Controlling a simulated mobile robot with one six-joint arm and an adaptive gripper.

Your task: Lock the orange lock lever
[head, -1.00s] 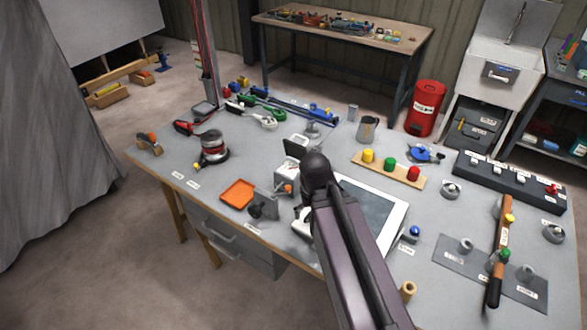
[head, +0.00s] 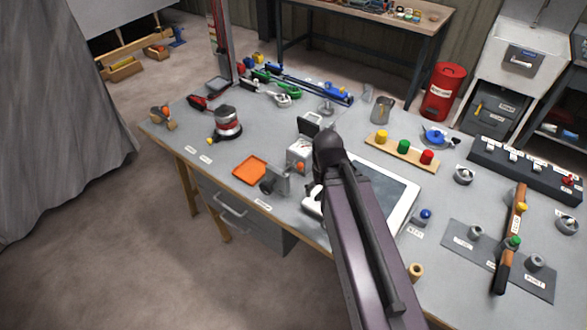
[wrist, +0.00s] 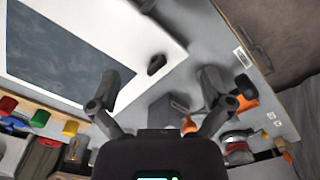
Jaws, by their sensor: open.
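A small orange part (head: 301,167) sits on the front of a pale box (head: 299,153) near the middle of the bench. Another orange part (head: 165,112) sits on a wooden piece at the bench's far left end. I cannot tell which is the lock lever. In the wrist view, my gripper (wrist: 163,84) is open and empty, its two fingers spread wide. The orange part on the box (wrist: 189,125) shows beside the right finger, partly hidden.
A white-framed panel (head: 388,190) lies right of the box, partly behind my arm. A red-banded round device (head: 228,122) stands left.

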